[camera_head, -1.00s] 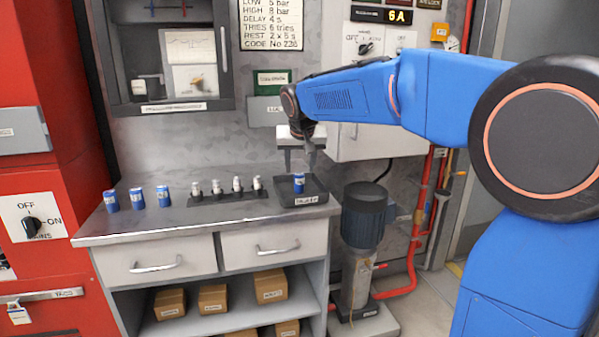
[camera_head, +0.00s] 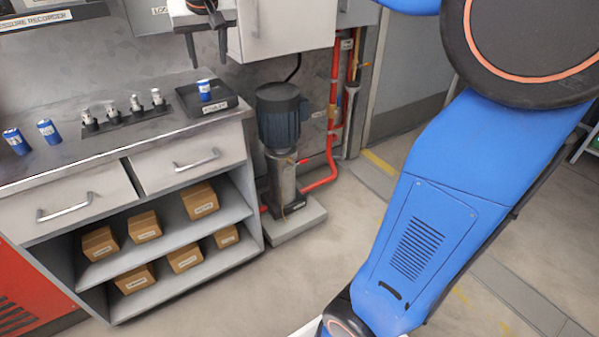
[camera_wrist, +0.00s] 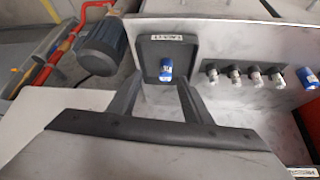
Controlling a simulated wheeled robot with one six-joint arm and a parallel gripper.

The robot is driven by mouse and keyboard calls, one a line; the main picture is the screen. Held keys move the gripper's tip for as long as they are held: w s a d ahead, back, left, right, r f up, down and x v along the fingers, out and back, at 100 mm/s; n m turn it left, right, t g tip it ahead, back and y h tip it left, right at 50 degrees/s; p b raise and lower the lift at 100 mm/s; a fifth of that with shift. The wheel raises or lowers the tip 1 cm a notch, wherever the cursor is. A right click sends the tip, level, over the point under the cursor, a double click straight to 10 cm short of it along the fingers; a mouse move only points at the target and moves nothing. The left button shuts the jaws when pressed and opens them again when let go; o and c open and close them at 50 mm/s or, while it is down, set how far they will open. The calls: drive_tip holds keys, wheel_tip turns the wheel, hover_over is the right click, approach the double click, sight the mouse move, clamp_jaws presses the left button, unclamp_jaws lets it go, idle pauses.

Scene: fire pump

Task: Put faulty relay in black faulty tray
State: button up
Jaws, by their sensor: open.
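A blue relay (camera_head: 204,90) stands in the black faulty tray (camera_head: 222,107) at the right end of the worktop. In the wrist view the relay (camera_wrist: 166,69) is inside the tray (camera_wrist: 150,45), apart from the fingers. My gripper (camera_head: 208,58) is open and empty above the tray, its two fingers pointing down. It also shows in the wrist view (camera_wrist: 150,100). Two more blue relays (camera_head: 47,131) (camera_head: 16,141) stand at the left of the worktop.
Several small silver-topped parts (camera_head: 135,103) stand in a dark strip beside the tray. A pump motor (camera_head: 282,115) stands on the floor right of the bench, near red pipes (camera_head: 333,120). Cardboard boxes (camera_head: 200,201) fill the shelves. A white wall cabinet (camera_head: 285,28) is close to my gripper's right.

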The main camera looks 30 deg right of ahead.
drive_tip(key=s+d+f, duration=0.2)
drive_tip(key=s+f, duration=0.5)
drive_tip(key=s, duration=0.4)
drive_tip(key=s+d+f+n+g, duration=0.1)
drive_tip(key=s+d+f, duration=0.1)
drive_tip(key=s+f, duration=0.6)
drive_tip(key=s+d+f+n+y, duration=0.1)
drive_tip(key=s+d+f, duration=0.1)
drive_tip(key=s+f, duration=0.6)
drive_tip(key=s, duration=0.7)
drive_tip(key=shift+s+d, duration=0.15)
drive_tip(key=shift+r, duration=0.1)
idle(0.8)
